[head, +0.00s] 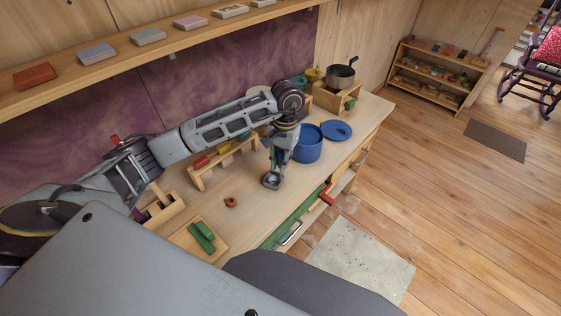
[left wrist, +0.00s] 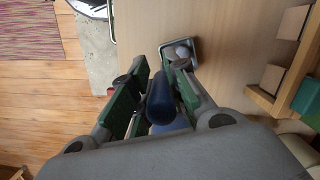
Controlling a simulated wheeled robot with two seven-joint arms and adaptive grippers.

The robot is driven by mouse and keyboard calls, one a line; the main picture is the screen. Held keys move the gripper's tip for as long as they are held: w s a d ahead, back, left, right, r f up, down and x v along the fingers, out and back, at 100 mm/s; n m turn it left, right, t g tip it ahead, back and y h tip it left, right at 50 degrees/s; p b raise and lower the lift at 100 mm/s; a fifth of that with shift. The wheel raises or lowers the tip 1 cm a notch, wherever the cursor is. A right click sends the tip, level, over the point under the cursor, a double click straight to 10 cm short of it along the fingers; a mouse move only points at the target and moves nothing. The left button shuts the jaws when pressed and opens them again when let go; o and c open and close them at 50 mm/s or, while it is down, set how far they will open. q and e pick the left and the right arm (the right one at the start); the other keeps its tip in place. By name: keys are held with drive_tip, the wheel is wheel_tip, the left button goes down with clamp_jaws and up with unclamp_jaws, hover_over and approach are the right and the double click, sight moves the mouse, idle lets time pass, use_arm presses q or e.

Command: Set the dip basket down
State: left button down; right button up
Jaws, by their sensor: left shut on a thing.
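The dip basket (head: 271,181) is a small dark-rimmed basket with something pale and round in it. It hangs below my left gripper (head: 277,158), just over or on the worktop; I cannot tell if it touches. In the left wrist view, my left gripper (left wrist: 153,98) is shut on its dark blue handle (left wrist: 161,97). The basket (left wrist: 182,53) shows beyond the fingers, over the pale wood. A blue pot (head: 308,145) stands right behind the gripper, partly hidden by it, with its blue lid (head: 336,131) lying beside it. My right gripper is not in view.
The worktop (head: 255,208) is clear left of the basket, apart from a small reddish-brown ring (head: 231,202). A board with green blocks (head: 201,237) lies nearer. A wooden rack (head: 222,164) stands behind. A dark saucepan (head: 341,76) sits on a wooden stand at the far end.

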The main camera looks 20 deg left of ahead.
idle(0.3)
use_arm(q)
drive_tip(key=c, duration=1.3)
unclamp_jaws()
drive_tip(key=shift+w+d+r, duration=0.1)
drive_tip(key=shift+w+r, duration=0.2)
drive_tip(key=shift+r, duration=1.65)
drive_tip(key=shift+w+a+r, duration=0.1)
drive_tip(key=shift+w+r, duration=0.2)
drive_tip(key=shift+r, duration=1.65)
drive_tip(key=shift+w+d+r, duration=0.1)
drive_tip(key=shift+w+r, duration=0.2)
drive_tip(key=shift+r, duration=1.65)
